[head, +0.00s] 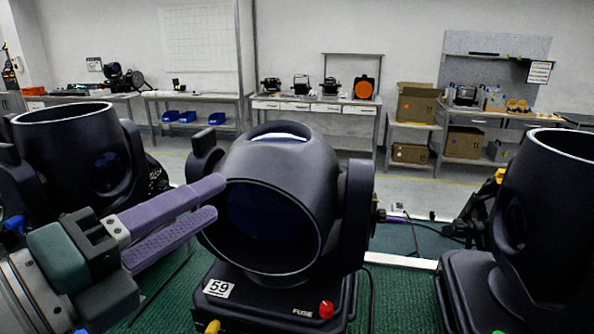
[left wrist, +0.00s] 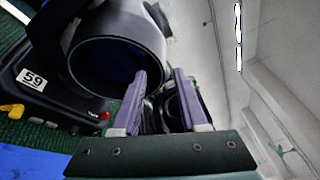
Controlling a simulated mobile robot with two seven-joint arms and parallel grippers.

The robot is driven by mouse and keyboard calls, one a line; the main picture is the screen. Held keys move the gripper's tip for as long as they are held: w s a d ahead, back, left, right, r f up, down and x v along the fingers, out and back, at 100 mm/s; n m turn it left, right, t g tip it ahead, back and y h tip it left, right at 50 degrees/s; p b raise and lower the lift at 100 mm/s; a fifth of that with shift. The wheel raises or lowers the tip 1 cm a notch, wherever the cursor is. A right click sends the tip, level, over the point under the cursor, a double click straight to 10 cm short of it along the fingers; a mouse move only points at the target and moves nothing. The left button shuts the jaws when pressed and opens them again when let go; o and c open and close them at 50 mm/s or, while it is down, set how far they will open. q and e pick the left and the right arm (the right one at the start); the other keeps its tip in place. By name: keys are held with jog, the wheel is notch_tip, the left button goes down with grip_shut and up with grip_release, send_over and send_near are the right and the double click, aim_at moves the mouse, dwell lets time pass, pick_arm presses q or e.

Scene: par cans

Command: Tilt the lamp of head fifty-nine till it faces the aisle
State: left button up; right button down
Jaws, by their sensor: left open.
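Head fifty-nine is the dark moving head in the middle of the head view, with a white "59" label (head: 219,288) on its base. Its lamp (head: 285,155) hangs between two yoke arms, its round open mouth towards me and slightly down. It also shows tilted at upper left in the left wrist view, with its label (left wrist: 32,79). My left gripper (head: 220,198) has purple fingers, open, at the left side of the lamp's rim. In the left wrist view the gripper (left wrist: 160,82) has nothing clearly between its fingers. I cannot tell whether a finger touches the rim. My right gripper is out of view.
Similar heads stand at left (head: 75,140) and right (head: 550,200), their mouths upward. A red knob (head: 326,309) sits on the base by "FUSE". Cables lie on the green floor to the right. Benches (head: 315,104) and cardboard boxes (head: 416,104) line the far wall beyond open floor.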

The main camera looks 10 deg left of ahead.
aim_at(249, 177)
pick_arm(q)
jog(key=p+x, duration=0.1)
jog(key=x, duration=0.6)
jog(key=shift+c, duration=0.4)
jog(key=shift+a, duration=0.1)
grip_shut()
jog(key=shift+r, duration=0.1)
dwell(0.7)
